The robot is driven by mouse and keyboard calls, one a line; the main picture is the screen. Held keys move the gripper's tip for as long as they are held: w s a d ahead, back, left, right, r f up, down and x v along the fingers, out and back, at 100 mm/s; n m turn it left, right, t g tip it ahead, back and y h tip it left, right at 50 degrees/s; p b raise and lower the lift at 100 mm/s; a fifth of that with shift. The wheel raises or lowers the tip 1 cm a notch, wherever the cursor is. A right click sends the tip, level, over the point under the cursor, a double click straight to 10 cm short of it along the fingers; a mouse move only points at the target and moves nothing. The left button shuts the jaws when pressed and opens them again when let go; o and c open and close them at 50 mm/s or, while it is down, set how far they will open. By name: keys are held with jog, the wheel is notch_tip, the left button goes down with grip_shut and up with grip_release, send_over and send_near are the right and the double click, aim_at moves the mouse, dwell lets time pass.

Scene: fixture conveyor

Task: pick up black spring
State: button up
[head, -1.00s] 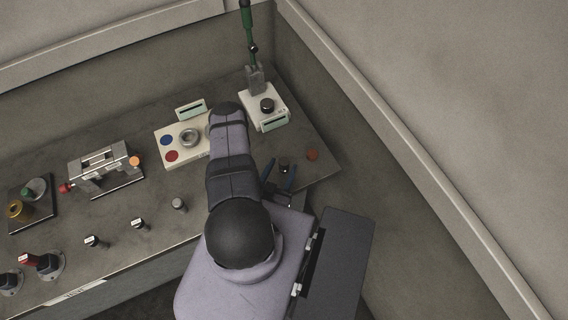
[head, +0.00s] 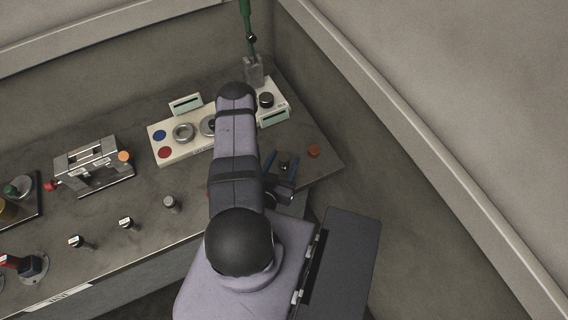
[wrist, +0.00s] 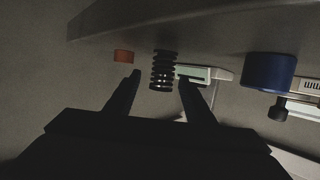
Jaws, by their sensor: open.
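The black spring (wrist: 163,72) stands out from the table surface in the wrist view, which looks upside down, with its dark coils in plain sight. In the head view the spring (head: 285,163) is a small dark shape near the table's right edge. My gripper (head: 281,162) is open there, with a bluish finger on each side of the spring. In the wrist view my gripper (wrist: 160,77) has its two dark fingertips to the left and right of the spring's free end. I cannot tell whether either finger touches it.
An orange disc (head: 313,151) lies to the right of my gripper. A blue round piece (wrist: 269,71) stands to the right in the wrist view. A white box with a black knob (head: 266,100) is behind. The table (head: 110,205) holds several knobs and fixtures farther left.

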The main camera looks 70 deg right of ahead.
aim_at(288, 152)
jog(key=shift+b+x, duration=0.85)
jog(key=shift+x, duration=1.75)
jog(key=shift+w+a+f, duration=0.1)
jog(key=shift+f, duration=0.1)
jog(key=c, duration=1.1)
